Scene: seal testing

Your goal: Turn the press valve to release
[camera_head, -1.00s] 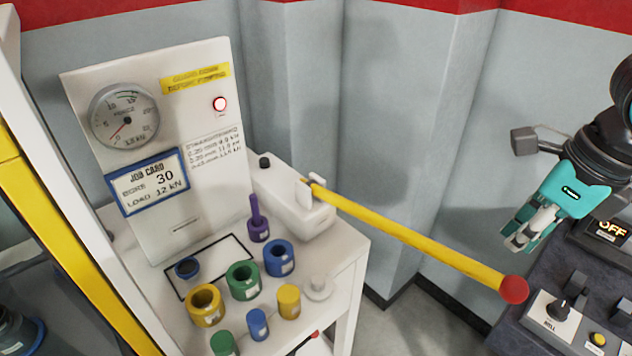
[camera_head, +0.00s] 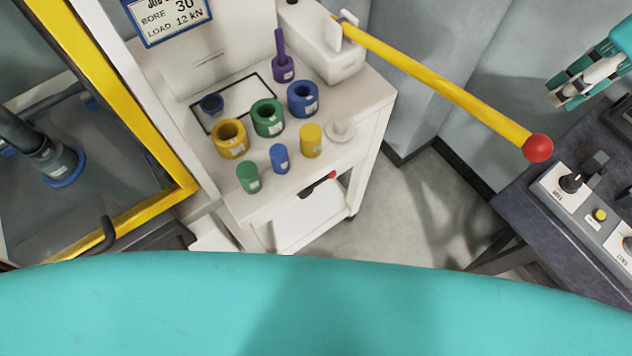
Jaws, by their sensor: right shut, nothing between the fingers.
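The white pump block (camera_head: 325,55) sits at the right end of the white cart top, with a long yellow lever (camera_head: 430,80) ending in a red ball (camera_head: 538,148). A small black knob on the block is cut by the top edge, and I cannot tell whether it is the valve. A red and black handle (camera_head: 322,183) shows below the cart top. My right gripper (camera_head: 560,97) is at the upper right, shut and empty, apart from the lever and pump. My left gripper is not in view.
Coloured rings and plugs, such as a yellow ring (camera_head: 229,139) and a green ring (camera_head: 268,117), stand on the cart. A yellow-framed press guard (camera_head: 170,150) is at left. A control panel (camera_head: 590,210) sits on the right bench. Bare floor (camera_head: 410,210) lies between.

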